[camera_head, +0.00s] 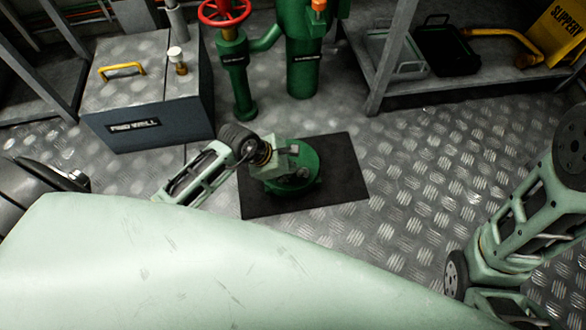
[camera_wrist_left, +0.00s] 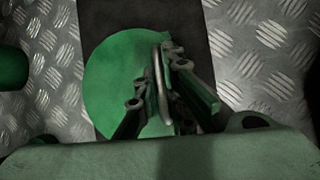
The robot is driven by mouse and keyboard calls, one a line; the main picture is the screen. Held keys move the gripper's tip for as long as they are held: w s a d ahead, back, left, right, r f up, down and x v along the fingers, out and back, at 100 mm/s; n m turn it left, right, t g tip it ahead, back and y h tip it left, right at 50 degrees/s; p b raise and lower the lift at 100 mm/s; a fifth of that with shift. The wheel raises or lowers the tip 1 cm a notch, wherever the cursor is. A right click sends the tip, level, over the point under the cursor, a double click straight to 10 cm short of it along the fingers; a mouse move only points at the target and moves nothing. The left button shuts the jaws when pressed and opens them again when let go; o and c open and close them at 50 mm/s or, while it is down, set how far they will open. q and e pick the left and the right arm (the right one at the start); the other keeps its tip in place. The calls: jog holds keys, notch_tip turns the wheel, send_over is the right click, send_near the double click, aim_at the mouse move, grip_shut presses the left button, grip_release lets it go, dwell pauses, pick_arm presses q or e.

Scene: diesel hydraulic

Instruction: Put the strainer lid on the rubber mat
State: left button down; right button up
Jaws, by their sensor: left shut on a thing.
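The strainer lid (camera_head: 312,183) is a round green disc. In the head view it is over the black rubber mat (camera_head: 345,180), largely covered by my left gripper (camera_head: 296,172). In the left wrist view the strainer lid (camera_wrist_left: 108,72) has a metal bar handle, and my left gripper (camera_wrist_left: 160,85) is shut on that handle. The rubber mat (camera_wrist_left: 115,14) shows behind the lid there. I cannot tell whether the lid touches the mat or is held just above it. My right arm is at the right of the head view, but its gripper fingers are not visible.
A grey box (camera_head: 150,95) with a yellow handle stands at left. Green pipework (camera_head: 303,50) with a red handwheel (camera_head: 224,10) stands behind the mat. A shelf (camera_head: 480,75) with trays is at back right. The chequered metal floor (camera_head: 430,160) right of the mat is clear.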

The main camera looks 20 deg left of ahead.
pick_arm(q)
jog(key=c, duration=2.3)
grip_release()
jog(key=o, duration=0.5)
